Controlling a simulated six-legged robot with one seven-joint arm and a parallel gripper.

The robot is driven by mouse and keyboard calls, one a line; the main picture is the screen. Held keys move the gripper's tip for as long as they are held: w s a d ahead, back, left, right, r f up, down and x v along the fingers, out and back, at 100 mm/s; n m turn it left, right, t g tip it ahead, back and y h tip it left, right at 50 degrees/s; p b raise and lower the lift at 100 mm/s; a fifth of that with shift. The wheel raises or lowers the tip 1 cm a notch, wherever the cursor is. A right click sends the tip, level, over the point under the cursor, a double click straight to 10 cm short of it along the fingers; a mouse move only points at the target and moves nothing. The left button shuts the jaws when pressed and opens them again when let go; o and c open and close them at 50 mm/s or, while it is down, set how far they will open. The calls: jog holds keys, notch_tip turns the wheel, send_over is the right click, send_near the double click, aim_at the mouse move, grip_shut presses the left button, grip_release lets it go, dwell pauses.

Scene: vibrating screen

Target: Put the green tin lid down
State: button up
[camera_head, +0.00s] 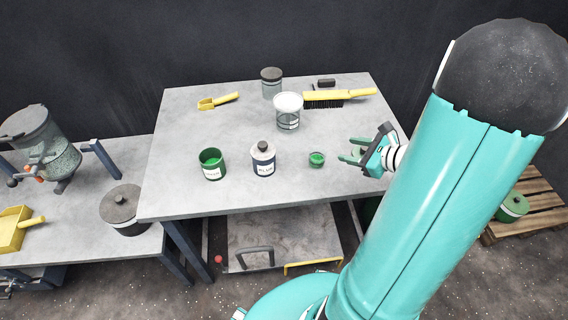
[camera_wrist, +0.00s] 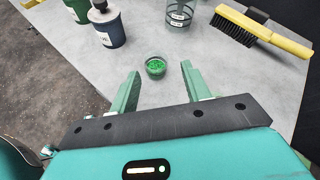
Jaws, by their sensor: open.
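A small round green piece (camera_head: 317,159), shallow with a rim and green inside, rests on the grey table right of the middle. It also shows in the wrist view (camera_wrist: 156,68); I cannot tell for certain whether it is the lid or a small dish. The green tin (camera_head: 212,165) stands upright at the front left of the table, open at the top, with a white label. My gripper (camera_head: 346,152) is open and empty, just right of the small green piece. In the wrist view the piece lies by the fingertips, between their lines, apart from both fingers.
A dark blue labelled bottle (camera_head: 263,160) stands between the tin and the small piece. Behind are a clear white-topped jar (camera_head: 288,113), a grey-lidded jar (camera_head: 271,84), a yellow brush (camera_head: 340,96) and a yellow scoop (camera_head: 218,101). The table's (camera_head: 180,125) front right is mostly clear.

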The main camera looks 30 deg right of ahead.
jog(key=s+a+r+n+g+y, duration=0.1)
jog(key=a+r+n+g, duration=0.3)
jog(key=a+n, duration=0.45)
jog(key=s+a+r+n+g+y, duration=0.1)
jog(key=a+r+n+g, duration=0.4)
jog(key=a, duration=0.6)
jog(key=s+a+r+n+t+h, duration=0.2)
jog(key=s+a+r+n+h, duration=0.4)
jog(key=n, duration=0.9)
jog(key=shift+s+r+t+h, duration=0.3)
jog(key=shift+s+r+t, duration=0.15)
jog(key=shift+r, duration=0.3)
